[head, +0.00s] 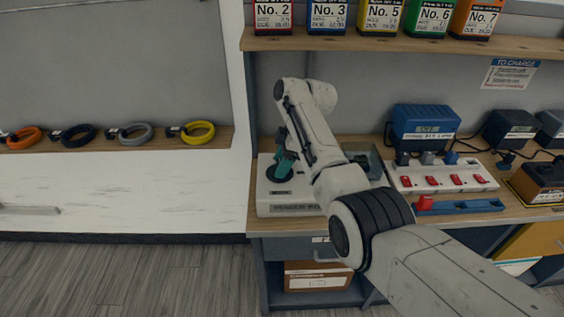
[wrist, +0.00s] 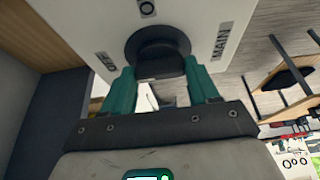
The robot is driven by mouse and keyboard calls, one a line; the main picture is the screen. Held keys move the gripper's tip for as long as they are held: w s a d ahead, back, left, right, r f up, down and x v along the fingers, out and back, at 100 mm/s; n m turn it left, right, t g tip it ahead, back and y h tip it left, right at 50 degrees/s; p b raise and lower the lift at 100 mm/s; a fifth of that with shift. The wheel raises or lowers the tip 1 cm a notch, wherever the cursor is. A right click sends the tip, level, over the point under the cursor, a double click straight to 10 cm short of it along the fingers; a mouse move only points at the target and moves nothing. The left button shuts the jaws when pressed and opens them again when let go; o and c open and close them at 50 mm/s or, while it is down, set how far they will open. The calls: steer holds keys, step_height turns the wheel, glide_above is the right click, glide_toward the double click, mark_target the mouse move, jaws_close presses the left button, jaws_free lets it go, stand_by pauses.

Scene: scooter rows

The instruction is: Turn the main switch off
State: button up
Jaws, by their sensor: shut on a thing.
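The main switch (wrist: 158,45) is a round black rotary knob with a raised grip bar, on a pale box (wrist: 80,14). In the wrist view the box has the word MAIN at right of the knob, an "O" mark above it and a small label at left that is hard to read. In the head view the switch (head: 270,176) is partly hidden by my gripper (head: 285,160). My gripper's green fingers (wrist: 162,78) are shut on the knob's bar, one on each side. The bar lies roughly level across the wrist picture. The pale box (head: 290,210) stands on the bench.
Right of the box are a white power strip (head: 442,178) with red switches, a blue charger (head: 425,125) and black chargers (head: 511,127). A red-ended blue bar (head: 470,206) lies in front. A shelf (head: 400,43) with numbered packs hangs above. Coiled cables (head: 198,132) lie at left.

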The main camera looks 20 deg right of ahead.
steer(key=shift+r, duration=0.1)
steer(key=o, duration=1.1)
steer(key=shift+c, duration=0.2)
steer(key=v, duration=1)
steer(key=shift+r, duration=0.3)
steer(key=shift+d, duration=0.1)
